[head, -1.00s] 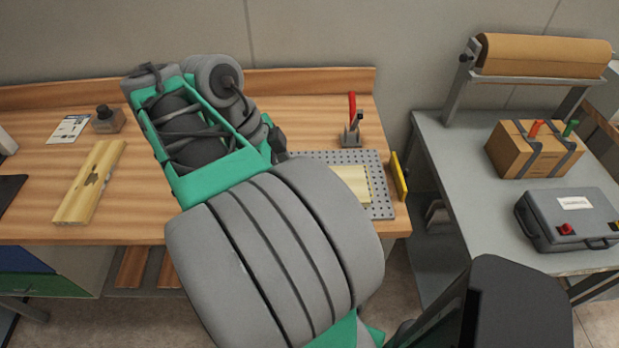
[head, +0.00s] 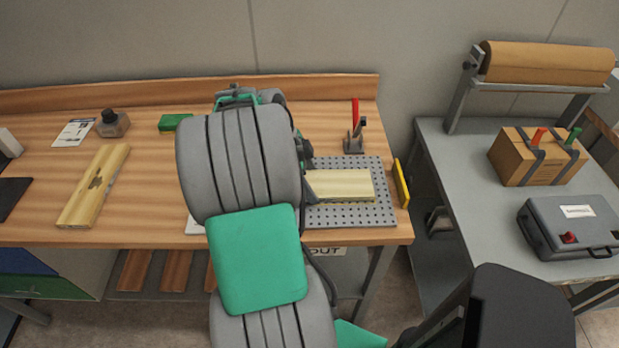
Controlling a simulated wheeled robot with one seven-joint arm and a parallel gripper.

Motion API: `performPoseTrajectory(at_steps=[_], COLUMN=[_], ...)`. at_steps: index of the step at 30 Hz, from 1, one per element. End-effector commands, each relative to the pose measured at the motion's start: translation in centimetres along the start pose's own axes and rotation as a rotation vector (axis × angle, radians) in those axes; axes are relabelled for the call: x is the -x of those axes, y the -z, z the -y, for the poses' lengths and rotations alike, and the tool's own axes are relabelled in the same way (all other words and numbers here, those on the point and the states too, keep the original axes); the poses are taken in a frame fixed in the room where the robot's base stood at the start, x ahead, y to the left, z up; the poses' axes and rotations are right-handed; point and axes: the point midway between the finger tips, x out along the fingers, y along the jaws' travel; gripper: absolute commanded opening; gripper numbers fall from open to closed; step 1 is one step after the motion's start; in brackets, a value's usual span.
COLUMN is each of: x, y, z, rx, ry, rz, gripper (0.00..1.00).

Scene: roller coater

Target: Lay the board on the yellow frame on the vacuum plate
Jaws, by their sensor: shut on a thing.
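A pale wooden board (head: 345,184) lies flat over the perforated grey vacuum plate (head: 384,214). A thin strip of the yellow frame (head: 348,204) shows along the board's front edge. I cannot tell whether the board rests on the frame or is slightly above it. My gripper (head: 311,186) is at the board's left end, shut on it. Most of the gripper and the board's left end are hidden behind my arm.
A red-handled tool in a holder (head: 354,130) stands behind the plate, and a yellow upright piece (head: 401,184) at its right. A grooved wooden block (head: 95,186), an ink bottle (head: 112,124) and a green block (head: 174,122) lie left. A grey side table (head: 470,215) stands right.

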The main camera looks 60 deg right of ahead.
Motion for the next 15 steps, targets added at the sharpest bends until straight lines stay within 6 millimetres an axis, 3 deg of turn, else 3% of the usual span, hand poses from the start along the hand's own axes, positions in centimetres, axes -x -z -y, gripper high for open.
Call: performPoseTrajectory(at_steps=[8,9,13,15], x=[-0.42,-0.26,-0.24,-0.24], y=[-0.18,-0.12,-0.11,-0.11], z=[0.01,-0.02,-0.03,-0.03], rx=[-0.001,0.0,0.0,0.0], ry=[0.001,0.0,0.0,0.0], rz=[0.0,-0.001,-0.001,-0.001], gripper=[0.27,0.89,1.0,1.0])
